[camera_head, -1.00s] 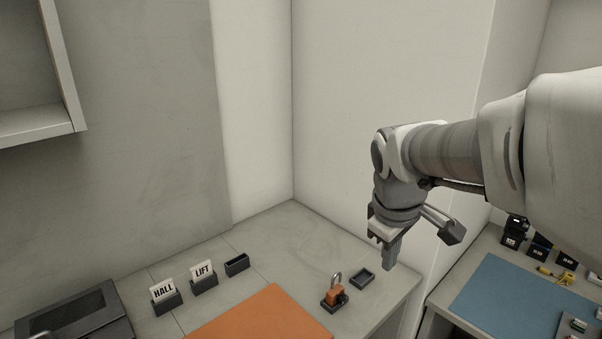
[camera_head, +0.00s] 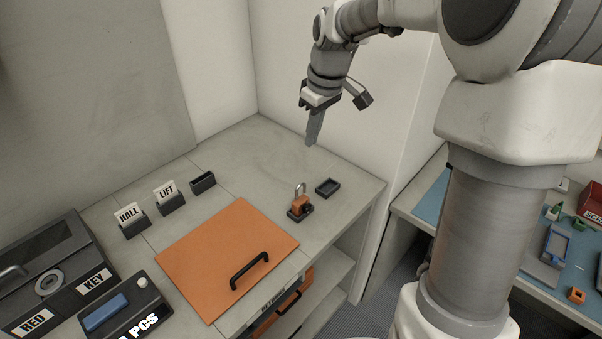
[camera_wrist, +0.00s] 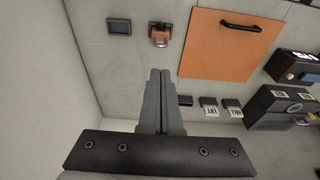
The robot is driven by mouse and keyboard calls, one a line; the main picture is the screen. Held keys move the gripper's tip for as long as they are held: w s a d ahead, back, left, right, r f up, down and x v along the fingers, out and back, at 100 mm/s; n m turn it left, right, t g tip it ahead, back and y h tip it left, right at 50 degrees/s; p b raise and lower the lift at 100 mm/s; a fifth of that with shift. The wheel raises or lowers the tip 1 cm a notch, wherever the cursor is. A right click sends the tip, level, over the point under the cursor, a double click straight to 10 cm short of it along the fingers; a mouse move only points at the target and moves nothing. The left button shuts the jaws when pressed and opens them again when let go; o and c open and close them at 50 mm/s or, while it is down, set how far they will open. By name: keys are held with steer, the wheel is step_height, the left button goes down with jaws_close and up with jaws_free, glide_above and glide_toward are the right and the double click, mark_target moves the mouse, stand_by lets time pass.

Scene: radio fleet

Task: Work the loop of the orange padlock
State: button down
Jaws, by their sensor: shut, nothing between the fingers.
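The orange padlock (camera_head: 300,207) sits on a small dark base on the grey counter, just right of the orange panel. Its metal loop (camera_head: 300,190) stands up above the body. In the wrist view the padlock (camera_wrist: 160,38) appears near the top, with the loop on its near side. My gripper (camera_head: 313,142) is shut and empty, pointing down above the back of the counter, apart from the padlock. In the wrist view my shut fingers (camera_wrist: 160,75) lie together below the padlock in the picture.
A small dark tray (camera_head: 328,187) lies right of the padlock. The orange panel (camera_head: 225,255) has a black handle. HALL (camera_head: 130,218) and LIFT (camera_head: 168,195) signs stand in holders beside an empty holder (camera_head: 203,182). A wall rises behind the counter; its right edge drops off.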

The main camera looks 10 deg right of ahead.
mark_target(301, 183)
steer(key=f, duration=0.4)
steer(key=w+a+f, duration=0.1)
steer(key=f, duration=0.4)
steer(key=w+f, duration=0.1)
steer(key=f, duration=0.3)
steer(key=shift+w+a+f, duration=0.15)
steer(key=shift+a+f, duration=0.15)
steer(key=shift+f, duration=0.05)
step_height(301, 183, down, 2)
steer(key=shift+f+b, duration=0.15)
steer(key=shift+b, duration=0.45)
steer(key=shift+s, duration=0.2)
